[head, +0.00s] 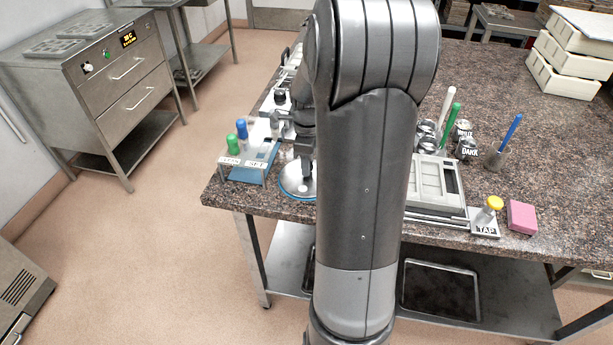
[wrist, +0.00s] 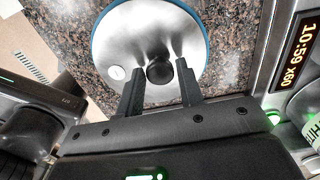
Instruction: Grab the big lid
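The big lid is a round, shiny metal disc with a blue rim and a black knob; it lies on the speckled brown worktop. In the wrist view the lid (wrist: 118,45) fills the top middle, its upper edge cut off. My gripper (wrist: 159,70) is open, with its two dark fingers over the lid's near part. The knob (wrist: 159,73) shows between the fingertips, with a gap on both sides; I cannot tell whether the fingers are down at its height. In the head view the lid (head: 296,183) sits near the table's front left edge, partly hidden by my arm.
Right of my arm are a grey tray (head: 438,185), a yellow-topped tool (head: 493,207) and a pink block (head: 521,217). A device with a lit display (wrist: 299,50) is close right in the wrist view.

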